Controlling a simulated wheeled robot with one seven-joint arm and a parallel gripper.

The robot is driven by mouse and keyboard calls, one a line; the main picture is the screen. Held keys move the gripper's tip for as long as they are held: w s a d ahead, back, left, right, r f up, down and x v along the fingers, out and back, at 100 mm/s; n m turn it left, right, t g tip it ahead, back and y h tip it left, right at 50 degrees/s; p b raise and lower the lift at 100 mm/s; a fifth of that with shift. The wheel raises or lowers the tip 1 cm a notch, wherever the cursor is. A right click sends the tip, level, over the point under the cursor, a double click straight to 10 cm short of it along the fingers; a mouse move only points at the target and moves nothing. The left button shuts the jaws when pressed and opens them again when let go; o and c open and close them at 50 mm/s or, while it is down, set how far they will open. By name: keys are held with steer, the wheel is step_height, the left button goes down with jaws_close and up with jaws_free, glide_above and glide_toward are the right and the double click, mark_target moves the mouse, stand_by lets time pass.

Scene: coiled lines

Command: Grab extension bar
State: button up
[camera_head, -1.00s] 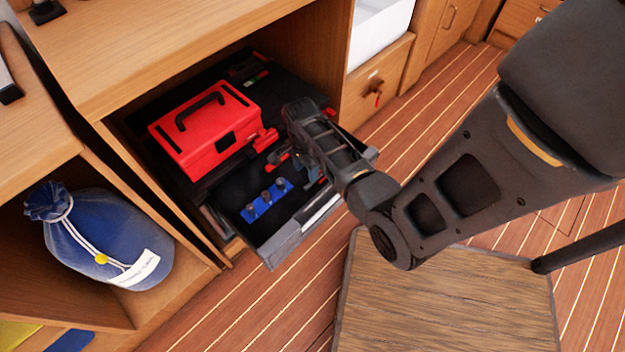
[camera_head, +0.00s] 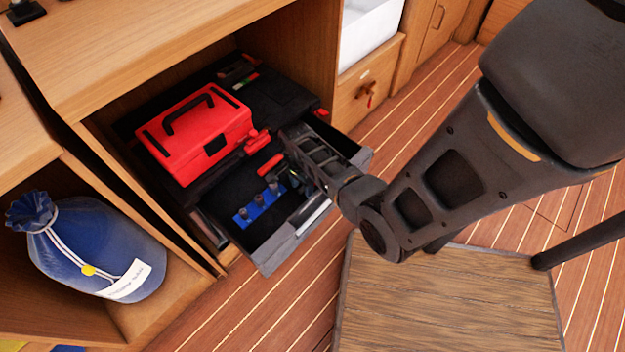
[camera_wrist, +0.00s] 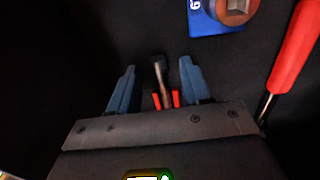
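In the wrist view, a short dark metal bar (camera_wrist: 161,76), which looks like the extension bar, lies on the black drawer floor. It sits between the two blue-grey fingers of my gripper (camera_wrist: 158,70), with a visible gap on both sides. My gripper is open, and its fingers point along the drawer floor. Two small red pieces show near the bar's lower end; I cannot tell what they belong to. In the head view, my gripper is inside the open drawer (camera_head: 283,246), and my own wrist hides the bar and fingertips.
A blue socket holder (camera_head: 260,203) with several sockets lies near the fingers; its corner shows in the wrist view (camera_wrist: 214,22). A red-handled tool (camera_wrist: 296,45) lies to the right. A red toolbox (camera_head: 195,135) stands behind. Drawer walls enclose the space.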

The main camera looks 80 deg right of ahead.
jaws_close()
stand_by(0.4)
